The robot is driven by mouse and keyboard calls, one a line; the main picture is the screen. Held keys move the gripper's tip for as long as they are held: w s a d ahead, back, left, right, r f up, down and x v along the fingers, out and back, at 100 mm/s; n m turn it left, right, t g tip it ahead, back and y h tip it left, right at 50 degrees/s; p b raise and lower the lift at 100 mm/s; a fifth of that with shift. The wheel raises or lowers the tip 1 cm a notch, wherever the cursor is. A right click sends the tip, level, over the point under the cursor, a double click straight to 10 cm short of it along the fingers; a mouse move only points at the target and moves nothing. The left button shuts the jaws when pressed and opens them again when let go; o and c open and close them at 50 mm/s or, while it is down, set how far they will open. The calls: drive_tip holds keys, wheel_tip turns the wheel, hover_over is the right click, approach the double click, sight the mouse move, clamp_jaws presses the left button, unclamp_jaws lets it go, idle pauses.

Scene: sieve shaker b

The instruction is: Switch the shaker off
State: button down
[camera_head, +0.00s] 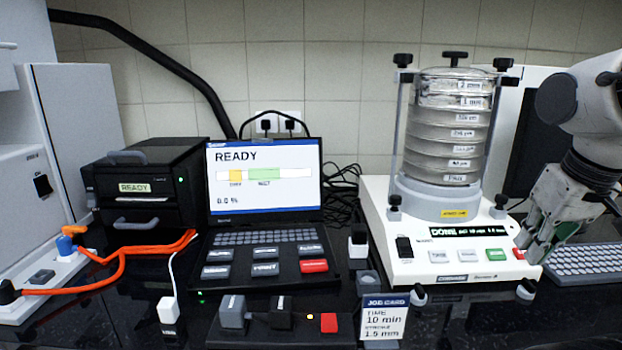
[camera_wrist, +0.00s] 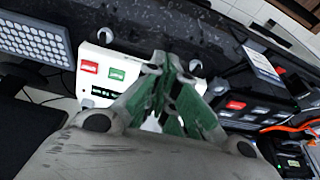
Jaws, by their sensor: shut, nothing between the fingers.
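The display (camera_head: 470,231) reads DONE. Below it are pale buttons, a green button (camera_head: 494,249) and a red button (camera_head: 519,253). My gripper (camera_head: 527,255) is shut and empty at the base's right end, close by the red button; contact cannot be told. In the wrist view the red button (camera_wrist: 90,68) and green button (camera_wrist: 117,74) lie left of my gripper (camera_wrist: 165,62). The rocker is not discernible there.
A laptop (camera_head: 265,190) showing READY stands left of the shaker. A job card (camera_head: 385,318) and a small control box (camera_head: 280,325) stand in front. A keyboard (camera_head: 590,262) lies at right. Orange cable (camera_head: 120,265) runs at left.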

drive_tip(key=shift+s+d+r+m+t, duration=0.3)
drive_tip(key=shift+s+d+r+t, duration=0.1)
drive_tip(key=shift+d+r, duration=0.2)
drive_tip(key=w+a+r+m+g, duration=0.2)
drive_tip(key=w+a+m+g, duration=0.1)
drive_tip(key=w+a+m, duration=1)
drive_tip(key=w+m, duration=0.3)
drive_tip(key=m, duration=0.2)
drive_tip(key=shift+w+a+r, duration=0.2)
drive_tip(key=shift+w+r, duration=0.15)
drive_tip(key=shift+w, duration=0.05)
